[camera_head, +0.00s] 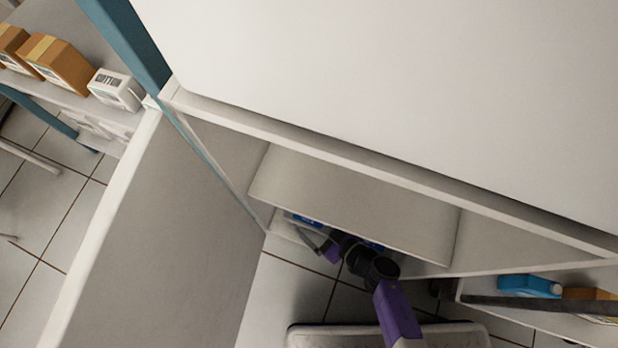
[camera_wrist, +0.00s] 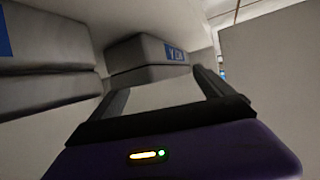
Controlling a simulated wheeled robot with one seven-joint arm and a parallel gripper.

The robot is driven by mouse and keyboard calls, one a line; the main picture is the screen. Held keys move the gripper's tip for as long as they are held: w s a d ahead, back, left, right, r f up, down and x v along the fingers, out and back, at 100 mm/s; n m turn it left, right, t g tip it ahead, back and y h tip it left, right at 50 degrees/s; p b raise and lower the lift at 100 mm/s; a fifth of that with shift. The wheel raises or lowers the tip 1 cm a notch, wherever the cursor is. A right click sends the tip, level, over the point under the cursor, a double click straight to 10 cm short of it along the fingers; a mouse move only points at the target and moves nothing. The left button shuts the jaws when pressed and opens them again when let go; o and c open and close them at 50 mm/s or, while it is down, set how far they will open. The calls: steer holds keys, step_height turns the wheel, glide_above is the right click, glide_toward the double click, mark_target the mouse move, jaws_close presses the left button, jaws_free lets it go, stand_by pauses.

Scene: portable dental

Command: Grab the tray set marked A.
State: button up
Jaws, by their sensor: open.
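In the wrist view a grey case (camera_wrist: 146,57) lies ahead, between and beyond my fingertips. It has a blue label with white letters, partly readable and too small to be sure of. More grey cases (camera_wrist: 45,45) are stacked at the left, with a blue label cut off by the frame edge. My gripper (camera_wrist: 163,82) is open, its fingers apart and pointing toward the middle case; I cannot tell whether they touch it. In the head view my gripper (camera_head: 318,240) reaches into the low cabinet opening, where only bits of blue show and the cases are mostly hidden.
The white cabinet (camera_head: 420,90) fills the upper head view, with an open door (camera_head: 165,235) at left and a shelf board (camera_head: 350,205) above my gripper. A pale wall (camera_wrist: 275,95) stands close at right in the wrist view. A blue bottle (camera_head: 528,286) sits at right.

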steer(key=shift+s, duration=0.1)
jaws_close()
steer(key=shift+r, duration=0.15)
stand_by(0.4)
